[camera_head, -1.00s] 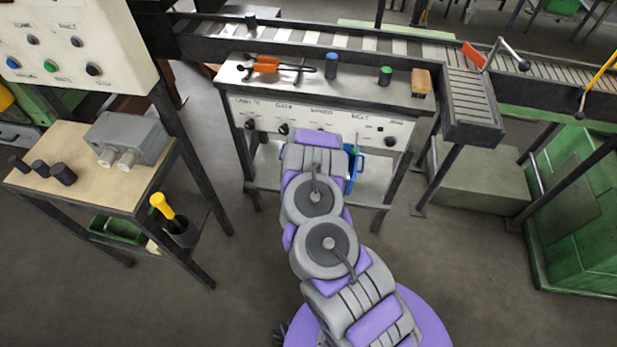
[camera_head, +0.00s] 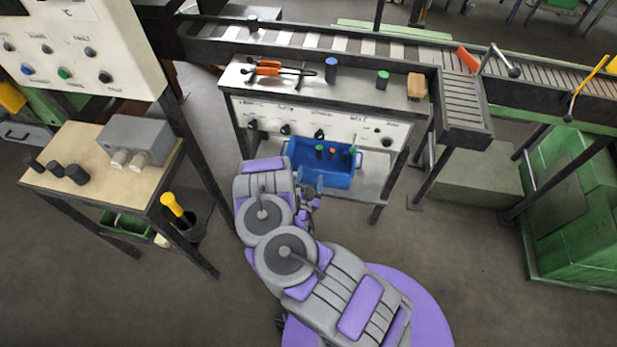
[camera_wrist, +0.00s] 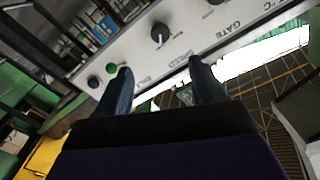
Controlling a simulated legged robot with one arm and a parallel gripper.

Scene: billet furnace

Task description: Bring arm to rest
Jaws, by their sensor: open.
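My gripper (camera_wrist: 160,70) is open in the wrist view, its two dark fingers apart with nothing between them. Beyond the fingers is a tilted white control panel (camera_wrist: 195,38) with black knobs and a green button. In the head view my grey and purple arm is folded at the lower middle, in front of the workbench. The gripper end (camera_head: 309,205) is small and partly hidden by the arm there, just below the blue bin.
The workbench (camera_head: 330,88) holds orange-handled tongs (camera_head: 268,68), a blue cylinder (camera_head: 331,71), a green-topped cylinder (camera_head: 382,80) and a tan block (camera_head: 417,86). A blue bin (camera_head: 325,178) sits on its lower shelf. A wooden side table (camera_head: 85,180) stands left.

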